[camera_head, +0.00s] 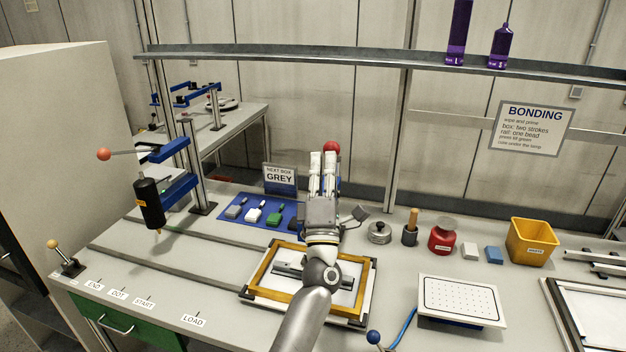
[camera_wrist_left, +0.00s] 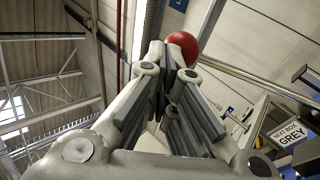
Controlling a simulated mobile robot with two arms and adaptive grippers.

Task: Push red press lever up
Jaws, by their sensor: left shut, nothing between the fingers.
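A red ball knob (camera_head: 331,147), seemingly the end of the red press lever, shows just above my left gripper's fingertips in the head view. Its rod is hidden behind the gripper. My left gripper (camera_head: 322,156) is shut and empty, with its fingers pointing up. The left wrist view shows the red ball (camera_wrist_left: 182,45) just beyond the fingertips (camera_wrist_left: 165,52), slightly to their right. I cannot tell whether they touch. My right gripper is not in view.
Below the gripper lies a yellow frame (camera_head: 258,272) on the bench. At left stands a blue press (camera_head: 170,152) with an orange-red ball lever (camera_head: 104,154) and black cartridge (camera_head: 149,203). A "GREY" sign (camera_head: 279,178) and blue tray (camera_head: 232,208) stand left of the gripper.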

